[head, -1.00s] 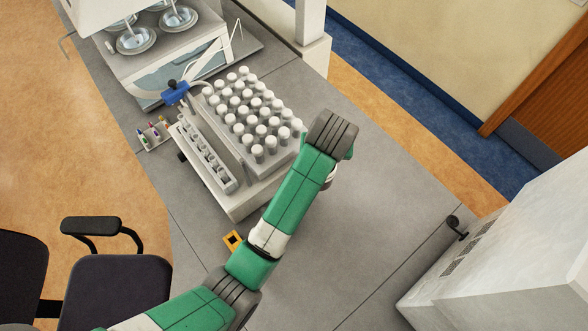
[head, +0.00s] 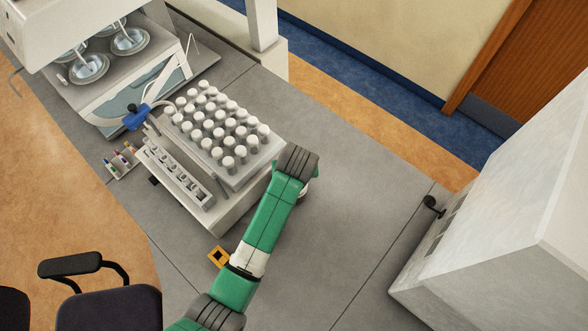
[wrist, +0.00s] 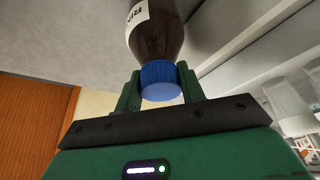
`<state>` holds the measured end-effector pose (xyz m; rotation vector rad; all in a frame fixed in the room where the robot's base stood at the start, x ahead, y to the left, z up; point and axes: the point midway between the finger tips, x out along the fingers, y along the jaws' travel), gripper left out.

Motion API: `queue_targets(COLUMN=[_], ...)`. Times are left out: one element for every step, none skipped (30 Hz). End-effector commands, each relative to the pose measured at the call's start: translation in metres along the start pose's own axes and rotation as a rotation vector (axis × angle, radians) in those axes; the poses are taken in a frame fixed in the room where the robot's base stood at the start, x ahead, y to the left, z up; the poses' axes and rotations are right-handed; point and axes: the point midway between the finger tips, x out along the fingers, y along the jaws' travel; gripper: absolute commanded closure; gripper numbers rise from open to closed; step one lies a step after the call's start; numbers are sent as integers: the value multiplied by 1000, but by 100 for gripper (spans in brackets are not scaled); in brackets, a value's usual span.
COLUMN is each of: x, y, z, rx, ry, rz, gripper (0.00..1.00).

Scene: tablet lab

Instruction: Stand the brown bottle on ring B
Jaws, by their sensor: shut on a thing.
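The brown bottle (wrist: 158,35) has a blue cap (wrist: 160,80) and a white label, partly in view. In the wrist view my gripper (wrist: 160,88) is shut on it at the cap, one finger on each side. Its far end is cut off by the top of the picture, so I cannot tell whether it touches the bench. In the head view my arm hides the gripper and nearly all of the bottle, beside the right side of the vial rack. I cannot make out ring B in either view.
A rack of white-capped vials (head: 229,162) stands close left of my wrist. An orange square with a dark centre (head: 219,257) lies on the grey bench (head: 345,225). The bench right of my arm is clear up to a large white cabinet (head: 480,240).

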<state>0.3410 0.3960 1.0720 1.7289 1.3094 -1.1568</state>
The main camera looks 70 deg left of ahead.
Motion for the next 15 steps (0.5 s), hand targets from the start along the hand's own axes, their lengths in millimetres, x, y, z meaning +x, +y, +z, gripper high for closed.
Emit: queue_targets(x=[-1, 0, 1, 2, 3, 2, 2, 2, 2, 2, 2, 2, 2, 2, 2], y=[0, 0, 0, 1, 0, 0, 0, 0, 0, 0, 0, 0, 0, 0, 0], z=[-1, -1, 0, 0, 1, 1, 1, 1, 1, 1, 1, 1, 1, 1, 1], rx=[0, 0, 0, 0, 0, 0, 0, 0, 0, 0, 0, 0, 0, 0, 0], ry=[3, 3, 3, 3, 0, 0, 0, 0, 0, 0, 0, 0, 0, 0, 0], rz=[1, 1, 1, 1, 0, 0, 0, 0, 0, 0, 0, 0, 0, 0, 0], gripper=[100, 100, 100, 100, 57, 49, 43, 39, 39, 39, 39, 39, 39, 39, 39])
